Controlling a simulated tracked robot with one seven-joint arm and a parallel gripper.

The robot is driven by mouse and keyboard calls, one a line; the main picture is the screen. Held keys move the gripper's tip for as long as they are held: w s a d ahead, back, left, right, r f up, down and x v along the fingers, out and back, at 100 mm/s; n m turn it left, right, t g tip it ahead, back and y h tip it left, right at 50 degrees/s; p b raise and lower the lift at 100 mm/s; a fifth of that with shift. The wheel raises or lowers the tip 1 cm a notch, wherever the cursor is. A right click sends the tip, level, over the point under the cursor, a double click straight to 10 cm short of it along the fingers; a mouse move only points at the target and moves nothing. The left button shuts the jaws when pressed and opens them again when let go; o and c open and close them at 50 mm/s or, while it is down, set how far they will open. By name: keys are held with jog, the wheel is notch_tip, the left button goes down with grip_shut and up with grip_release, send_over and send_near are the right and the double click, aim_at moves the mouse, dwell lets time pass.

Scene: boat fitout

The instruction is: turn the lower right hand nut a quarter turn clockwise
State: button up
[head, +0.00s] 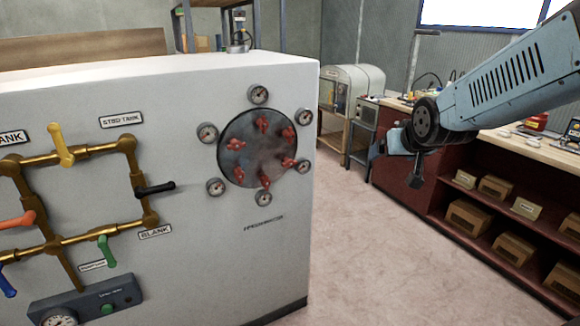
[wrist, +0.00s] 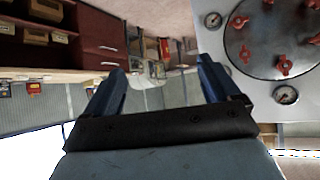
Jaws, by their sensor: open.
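A round dark metal plate (head: 262,146) with a ring of red nuts is on the white cabinet's face in the head view. The lower right nut (head: 289,162) sits at the plate's right edge, beside a small gauge. The plate (wrist: 272,30) also shows at the upper right of the wrist view, with several red nuts; I cannot be sure which one there is the lower right. My gripper (head: 415,175) is to the right of the cabinet in the head view, apart from the plate. In the wrist view my gripper (wrist: 162,75) has its fingers apart with nothing between them.
Small gauges (head: 216,187) ring the plate. Brass pipes with coloured valve handles (head: 60,145) cover the cabinet's left part. A red workbench (head: 408,168) with shelves of boxes stands at right, near my arm. The floor (head: 345,250) between cabinet and bench is clear.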

jog(key=w+a+f+n+t+y, duration=0.1)
jog(key=w+a+f, duration=0.1)
jog(key=w, duration=0.2)
jog(key=w+a+f+t, duration=0.1)
jog(key=w+a+f, duration=0.1)
jog(key=w+a, duration=0.15)
jog(key=n+t+y, duration=0.3)
jog(key=n+y, duration=0.1)
jog(key=y, duration=0.3)
send_near(291, 166)
jog(key=shift+y, duration=0.3)
jog(key=x, duration=1)
jog(key=shift+w+a+f, duration=0.1)
jog(key=shift+w+a, duration=0.05)
jog(key=shift+w, duration=0.25)
jog(key=shift+c, duration=0.3)
jog(key=c, duration=0.9)
